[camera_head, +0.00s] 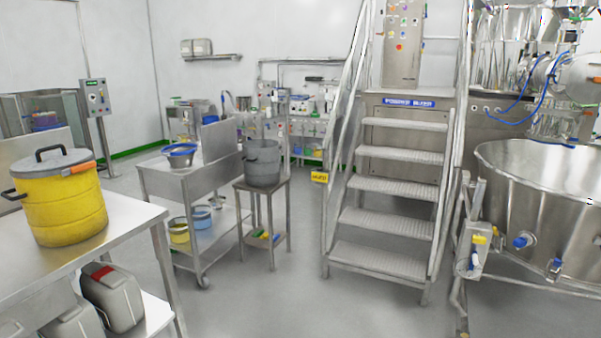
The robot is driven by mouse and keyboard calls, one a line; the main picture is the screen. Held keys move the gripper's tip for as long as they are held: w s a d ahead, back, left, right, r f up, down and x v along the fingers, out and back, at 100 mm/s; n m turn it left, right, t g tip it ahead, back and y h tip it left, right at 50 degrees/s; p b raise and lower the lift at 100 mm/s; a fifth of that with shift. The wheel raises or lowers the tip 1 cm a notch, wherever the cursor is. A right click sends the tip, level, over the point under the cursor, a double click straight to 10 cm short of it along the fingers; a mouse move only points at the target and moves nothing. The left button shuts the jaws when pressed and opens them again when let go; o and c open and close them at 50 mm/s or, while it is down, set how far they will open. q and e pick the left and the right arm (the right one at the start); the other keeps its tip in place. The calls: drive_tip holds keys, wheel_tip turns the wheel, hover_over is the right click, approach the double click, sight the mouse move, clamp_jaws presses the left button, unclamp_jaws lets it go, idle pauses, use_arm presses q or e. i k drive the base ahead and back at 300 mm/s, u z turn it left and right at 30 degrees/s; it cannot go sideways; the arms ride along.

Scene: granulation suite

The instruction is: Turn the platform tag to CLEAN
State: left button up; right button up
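A small yellow tag (319,177) with dark lettering hangs on the left rail post of the metal stair platform (393,187), low down beside the steps. Its lettering is too small to read for sure. It is well ahead of me, across the floor. Neither of my grippers shows in the head view.
A steel table at the left holds a yellow drum (62,207) with a grey lid. A steel cart (192,171) and a stool with a grey bucket (262,165) stand left of the stairs. A large steel vessel (535,205) is at the right. The floor before the stairs (300,305) is clear.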

sight(318, 177)
drive_tip(key=u, duration=0.15)
drive_tip(key=i, duration=2.6)
drive_tip(key=z, duration=0.6)
